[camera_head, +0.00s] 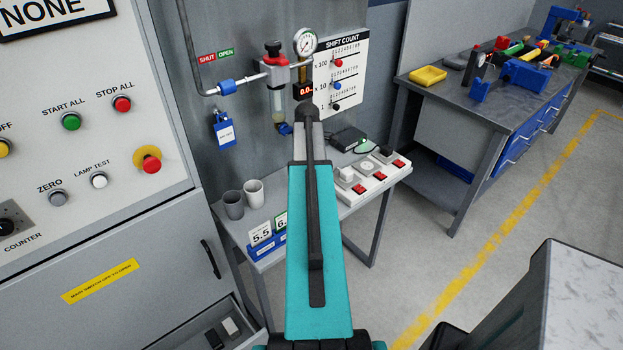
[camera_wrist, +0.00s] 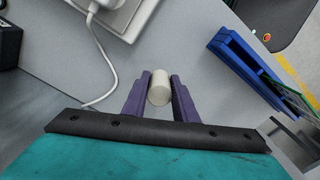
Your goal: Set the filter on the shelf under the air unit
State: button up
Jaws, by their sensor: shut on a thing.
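The filter (camera_wrist: 159,89) is a small off-white cylinder, seen in the wrist view between the two purple fingers of my gripper (camera_wrist: 159,93). My gripper is shut on it. In the head view my teal arm hides both gripper and filter. The air unit (camera_head: 277,70), with a red part, a clear bowl and a round gauge, is mounted on the wall panel. The grey shelf (camera_head: 277,196) is below it and also fills much of the wrist view (camera_wrist: 205,35). I cannot tell how high the filter is above the shelf.
A white cable (camera_wrist: 112,68) runs left of my fingers. A workbench (camera_head: 480,100) stands at right.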

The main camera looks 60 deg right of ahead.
jog(key=shift+w+d+f+p, duration=0.15)
jog(key=shift+d+p, duration=0.2)
jog(key=shift+d, duration=1.15)
jog(key=shift+f+p, duration=0.85)
jog(key=shift+f, duration=0.9)
jog(key=shift+f, duration=0.15)
jog(key=o, duration=1)
jog(key=shift+r+b, duration=1.9)
jog(key=shift+r, duration=4.3)
jog(key=shift+f, duration=0.1)
